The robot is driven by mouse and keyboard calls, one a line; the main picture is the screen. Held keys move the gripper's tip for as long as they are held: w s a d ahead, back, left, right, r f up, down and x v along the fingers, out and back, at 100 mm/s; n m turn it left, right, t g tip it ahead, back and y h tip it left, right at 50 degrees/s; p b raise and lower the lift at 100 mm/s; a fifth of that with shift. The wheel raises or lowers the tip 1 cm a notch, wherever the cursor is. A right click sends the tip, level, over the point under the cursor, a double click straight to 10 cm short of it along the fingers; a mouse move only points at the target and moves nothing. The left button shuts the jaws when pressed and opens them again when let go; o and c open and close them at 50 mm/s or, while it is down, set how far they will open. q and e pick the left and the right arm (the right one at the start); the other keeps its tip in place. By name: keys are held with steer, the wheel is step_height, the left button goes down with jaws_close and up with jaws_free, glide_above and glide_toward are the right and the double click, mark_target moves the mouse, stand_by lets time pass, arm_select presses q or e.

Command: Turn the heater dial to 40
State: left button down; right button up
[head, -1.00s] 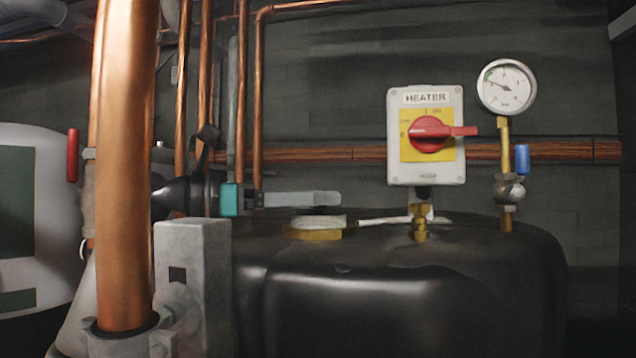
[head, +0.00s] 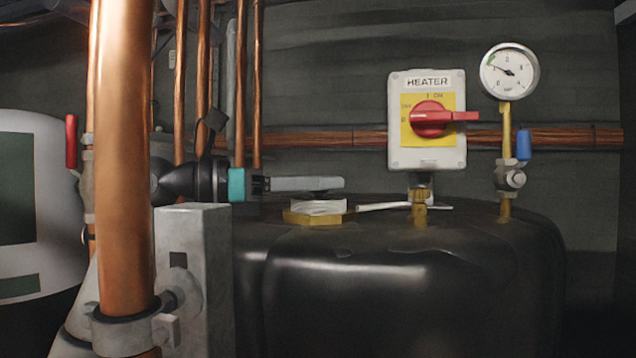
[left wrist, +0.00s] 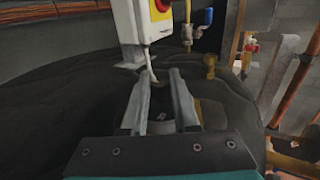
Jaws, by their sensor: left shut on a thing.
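The white round heater dial (head: 318,206) sits in a brass fitting (head: 319,217) on top of the black tank (head: 400,270). Its markings cannot be read. My left gripper (head: 338,184) comes in from the left, with a teal body and flat grey fingers right over the dial. The fingers are shut on the dial, though the contact is mostly hidden. In the left wrist view the two fingers (left wrist: 163,82) straddle a dark, shadowed area. My right gripper is not in view.
A pressure gauge (head: 509,72) and blue-handled valve (head: 523,146) are further right. A thick copper pipe (head: 122,170) stands at front left.

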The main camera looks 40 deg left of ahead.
arm_select(q)
steer(key=n+y+b, duration=0.1)
steer(key=t+y+b, duration=0.1)
steer(key=shift+f+n+y+b, duration=0.2)
steer(key=shift+n+y+b, duration=0.15)
steer(key=shift+n+y, duration=0.05)
steer(key=shift+n+t+y+b, duration=0.5)
steer(key=shift+n+y, duration=0.2)
steer(key=shift+y, duration=0.2)
steer(key=shift+r+n+y, duration=0.15)
steer(key=shift+n+y, duration=0.55)
steer(key=shift+y, duration=0.3)
steer(key=c, duration=0.7)
jaws_free()
steer(key=shift+s+b, duration=0.15)
steer(key=shift+b, duration=0.15)
